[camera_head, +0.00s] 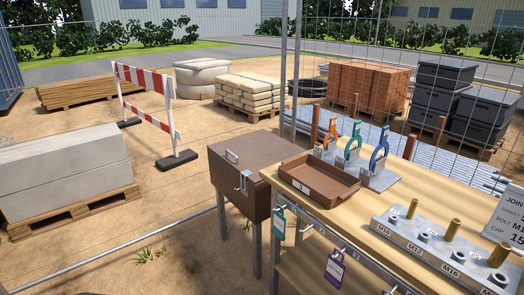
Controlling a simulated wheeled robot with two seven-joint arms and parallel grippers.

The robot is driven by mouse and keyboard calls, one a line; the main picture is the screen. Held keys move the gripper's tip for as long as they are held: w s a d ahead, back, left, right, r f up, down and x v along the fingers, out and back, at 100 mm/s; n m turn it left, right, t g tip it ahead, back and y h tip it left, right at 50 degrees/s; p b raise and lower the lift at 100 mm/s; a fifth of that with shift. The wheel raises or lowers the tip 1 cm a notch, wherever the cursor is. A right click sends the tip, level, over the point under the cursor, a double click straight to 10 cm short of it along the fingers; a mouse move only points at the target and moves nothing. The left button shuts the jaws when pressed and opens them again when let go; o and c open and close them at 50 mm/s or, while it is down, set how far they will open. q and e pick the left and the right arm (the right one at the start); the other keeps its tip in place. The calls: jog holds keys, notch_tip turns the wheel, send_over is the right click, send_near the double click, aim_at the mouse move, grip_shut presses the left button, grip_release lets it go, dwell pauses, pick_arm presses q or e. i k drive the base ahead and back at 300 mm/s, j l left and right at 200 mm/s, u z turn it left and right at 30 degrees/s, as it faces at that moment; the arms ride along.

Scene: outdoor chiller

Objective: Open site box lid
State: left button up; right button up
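The site box (247,197) is a brown box on thin metal legs, left of the workbench. Its flat brown lid (266,151) looks shut. A light metal handle (232,156) sits on the lid near its left edge. A metal latch (243,182) hangs on the front side, below the lid's edge. I cannot tell whether the latch is fastened. The inside of the box is hidden. Neither my left nor my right gripper is in view.
The wooden workbench (415,217) stands right beside the box. It bears an empty-looking brown tray (318,180), coloured upright tools and a metal bolt block (440,240). A wire fence and post (283,75) rise behind. Open sandy ground lies left of the box.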

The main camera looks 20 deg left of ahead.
aim_at(248, 153)
jog(key=i+j+u, duration=0.15)
jog(key=i+j, duration=0.7)
jog(key=j, duration=0.2)
jog(key=i+j+u, duration=0.2)
jog(key=i+j, duration=0.75)
jog(key=i+j+u, duration=0.15)
jog(key=i+j, duration=0.7)
jog(key=i, duration=0.1)
